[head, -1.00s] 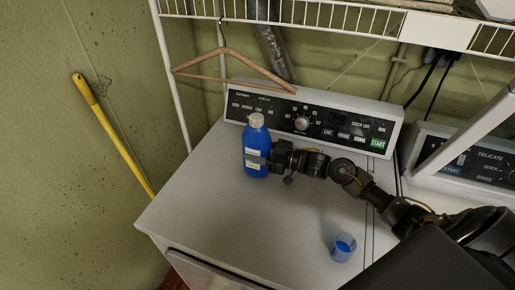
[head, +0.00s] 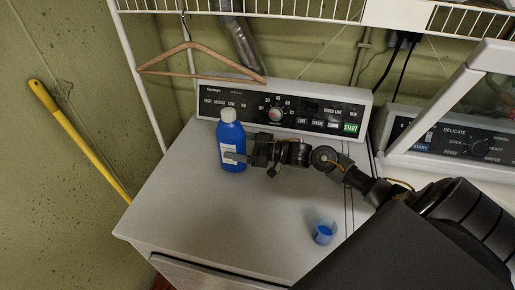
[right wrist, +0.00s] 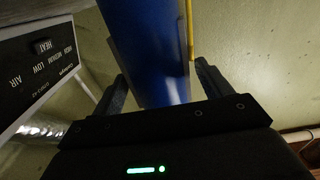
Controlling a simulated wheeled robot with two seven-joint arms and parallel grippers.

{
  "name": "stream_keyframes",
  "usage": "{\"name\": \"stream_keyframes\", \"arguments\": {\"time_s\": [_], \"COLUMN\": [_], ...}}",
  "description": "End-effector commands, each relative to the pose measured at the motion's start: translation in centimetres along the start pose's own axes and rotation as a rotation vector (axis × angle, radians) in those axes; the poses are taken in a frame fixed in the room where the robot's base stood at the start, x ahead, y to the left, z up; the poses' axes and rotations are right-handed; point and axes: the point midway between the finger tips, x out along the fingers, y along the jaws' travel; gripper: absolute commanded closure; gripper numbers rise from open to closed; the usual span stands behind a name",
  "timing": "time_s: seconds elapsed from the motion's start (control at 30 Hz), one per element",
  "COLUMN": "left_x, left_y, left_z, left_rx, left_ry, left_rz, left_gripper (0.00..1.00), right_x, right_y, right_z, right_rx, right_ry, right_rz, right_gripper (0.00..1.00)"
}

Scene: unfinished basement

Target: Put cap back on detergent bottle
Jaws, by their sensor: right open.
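The blue detergent bottle (head: 231,136) stands upright on the dryer top near the control panel, with a white label and a white top (head: 228,115). My right gripper (head: 235,157) is at the bottle's lower half. In the right wrist view the bottle (right wrist: 153,50) is between the fingers of my right gripper (right wrist: 160,76), which are open, with gaps showing beside it. A small blue cup-like piece (head: 324,233) sits on the dryer top, nearer the front right. I cannot tell whether it is a cap. My left gripper is not in view.
The white dryer top (head: 195,215) is mostly clear. A control panel (head: 285,108) rises behind the bottle. A wooden hanger (head: 200,60) hangs from the wire shelf (head: 290,10). A washer with its lid raised (head: 450,100) is at the right. A yellow pole (head: 80,140) leans left.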

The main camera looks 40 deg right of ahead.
Motion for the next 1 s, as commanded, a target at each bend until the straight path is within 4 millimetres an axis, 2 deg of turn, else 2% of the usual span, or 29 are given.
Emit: {"name": "stream_keyframes", "arguments": {"time_s": [0.03, 0.3, 0.5, 0.7, 1.0], "left_x": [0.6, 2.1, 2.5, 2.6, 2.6], "left_y": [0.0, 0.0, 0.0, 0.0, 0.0], "left_z": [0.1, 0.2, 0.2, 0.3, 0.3], "left_rx": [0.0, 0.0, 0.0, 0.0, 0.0], "left_ry": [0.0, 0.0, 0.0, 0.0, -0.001], "left_rz": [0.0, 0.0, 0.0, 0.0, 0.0], "left_gripper": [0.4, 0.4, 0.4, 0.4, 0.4], "right_x": [-1.1, -6.7, -9.3, -10.2, -10.1], "right_y": [-0.1, -0.1, 0.0, 0.0, 0.0], "right_z": [0.4, 0.4, 0.2, 0.0, 0.0], "right_rx": [-0.002, -0.001, 0.0, 0.0, 0.0], "right_ry": [-0.003, -0.004, -0.002, 0.0, 0.0], "right_rz": [-0.001, -0.001, 0.0, -0.001, -0.001], "right_gripper": [0.22, 0.22, 0.22, 0.22, 0.22]}}
